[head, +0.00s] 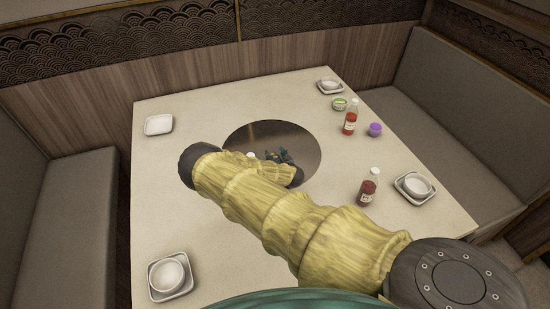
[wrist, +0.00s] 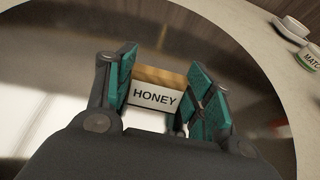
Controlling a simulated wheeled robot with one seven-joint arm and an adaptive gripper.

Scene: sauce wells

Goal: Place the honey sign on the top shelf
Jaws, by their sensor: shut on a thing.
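The honey sign (wrist: 157,97) is a small white block with black HONEY lettering and a tan wooden upper face. In the wrist view it sits between the teal finger pads of my gripper (wrist: 161,72), which is shut on it. In the head view my gripper (head: 279,157) is over the dark round centre (head: 262,133) of the table, partly hidden by my arm. I cannot clearly make out the sign there. No top shelf shows in either view.
The pale table (head: 210,115) carries red bottles (head: 351,124) (head: 368,190), a purple cup (head: 375,130) and a green-banded cup (head: 339,104) at the right. White dishes (head: 159,124) (head: 170,277) (head: 415,186) stand near its edges. Grey benches (head: 455,110) flank it.

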